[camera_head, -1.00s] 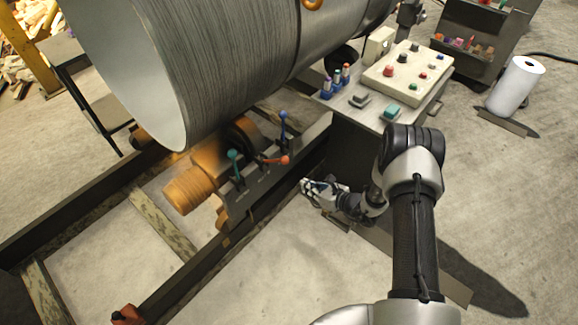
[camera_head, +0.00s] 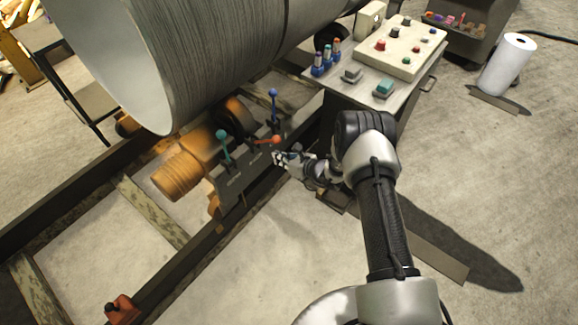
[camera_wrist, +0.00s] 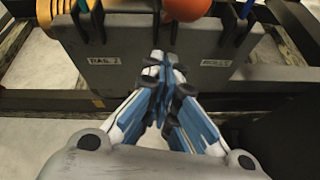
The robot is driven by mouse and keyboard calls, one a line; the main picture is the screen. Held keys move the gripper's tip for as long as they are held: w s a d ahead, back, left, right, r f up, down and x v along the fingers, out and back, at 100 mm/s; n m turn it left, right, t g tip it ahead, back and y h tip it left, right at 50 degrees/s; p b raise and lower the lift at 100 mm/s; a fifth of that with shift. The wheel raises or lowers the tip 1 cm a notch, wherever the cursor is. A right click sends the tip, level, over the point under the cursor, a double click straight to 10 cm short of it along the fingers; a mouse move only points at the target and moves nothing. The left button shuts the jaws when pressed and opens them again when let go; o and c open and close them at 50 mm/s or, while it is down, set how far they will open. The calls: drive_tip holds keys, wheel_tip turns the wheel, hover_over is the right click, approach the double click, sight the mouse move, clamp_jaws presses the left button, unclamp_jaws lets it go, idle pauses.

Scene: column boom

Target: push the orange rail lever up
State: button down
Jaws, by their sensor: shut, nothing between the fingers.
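The orange rail lever (camera_head: 275,139) sticks out from a dark bracket (camera_head: 240,178) on the rail, low and pointing toward my arm. Its orange knob (camera_wrist: 186,8) shows at the top of the wrist view. A teal lever (camera_head: 222,135) and a blue lever (camera_head: 273,93) stand upright on the same bracket, left of and behind the orange one. My gripper (camera_head: 279,157) is shut and empty, just below the orange knob and close to the bracket face. In the wrist view my closed fingertips (camera_wrist: 158,62) are below the knob, with a small gap visible between them.
A large cylinder (camera_head: 205,60) is above and behind the levers. An orange motor (camera_head: 185,178) is left of the bracket. A control desk (camera_head: 345,88) with buttons stands at the right, close to my arm. The floor in front of the rail (camera_head: 270,255) is clear.

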sight(265, 141)
drive_tip(key=shift+w+a+r, duration=0.25)
drive_tip(key=shift+w+r, duration=0.15)
drive_tip(key=shift+r, duration=0.25)
drive_tip(key=shift+w+a+r, duration=0.2)
drive_tip(key=shift+w+r, duration=0.2)
drive_tip(key=shift+r, duration=0.25)
